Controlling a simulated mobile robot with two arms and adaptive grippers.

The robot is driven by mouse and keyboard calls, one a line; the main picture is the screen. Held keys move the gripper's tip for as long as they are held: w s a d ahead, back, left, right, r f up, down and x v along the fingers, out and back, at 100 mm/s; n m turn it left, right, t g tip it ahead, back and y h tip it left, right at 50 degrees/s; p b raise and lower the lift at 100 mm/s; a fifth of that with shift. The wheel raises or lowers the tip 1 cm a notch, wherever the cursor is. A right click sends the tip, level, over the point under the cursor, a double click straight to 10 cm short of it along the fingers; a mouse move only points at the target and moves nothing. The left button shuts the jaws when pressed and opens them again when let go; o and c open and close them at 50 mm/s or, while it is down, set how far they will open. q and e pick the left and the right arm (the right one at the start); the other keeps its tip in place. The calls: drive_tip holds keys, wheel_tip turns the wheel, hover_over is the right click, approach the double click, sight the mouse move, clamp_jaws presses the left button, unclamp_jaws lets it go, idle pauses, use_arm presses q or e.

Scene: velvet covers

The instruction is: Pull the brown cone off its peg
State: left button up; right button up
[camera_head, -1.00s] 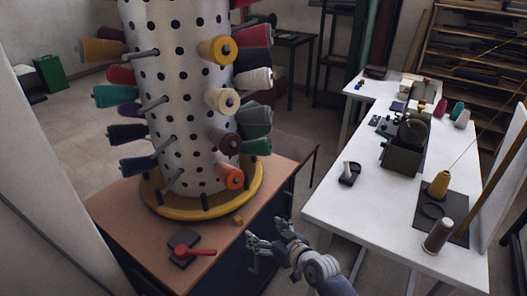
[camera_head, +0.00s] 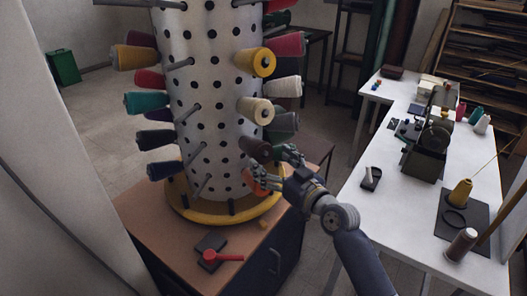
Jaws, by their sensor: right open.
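The dark brown cone (camera_head: 255,148) sits on a peg low on the right front of the white perforated drum (camera_head: 208,110), its end toward me. My right gripper (camera_head: 273,166) is open, just right of and below the brown cone. One finger is at the cone's right side, the other lower in front of the orange cone (camera_head: 254,187). I cannot tell whether a finger touches the brown cone. The orange cone is partly hidden by the gripper. My left gripper is not in view.
Cones crowd nearby: a cream one (camera_head: 257,110) above and a dark green one (camera_head: 284,123) to the right. The drum stands on a yellow ring base (camera_head: 190,209) on a brown-topped cabinet. A white table (camera_head: 400,215) stands to the right.

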sight(267, 156)
drive_tip(key=shift+p+x, duration=0.3)
drive_tip(key=shift+x, duration=2.2)
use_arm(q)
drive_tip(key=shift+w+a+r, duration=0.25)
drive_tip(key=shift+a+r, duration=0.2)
use_arm(e)
drive_tip(key=c, duration=1.2)
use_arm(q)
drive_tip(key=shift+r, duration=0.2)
use_arm(e)
drive_tip(key=shift+s+d+r, duration=0.15)
drive_tip(key=shift+s+r, duration=0.05)
drive_tip(key=shift+s, duration=0.1)
drive_tip(key=shift+s+d, duration=0.1)
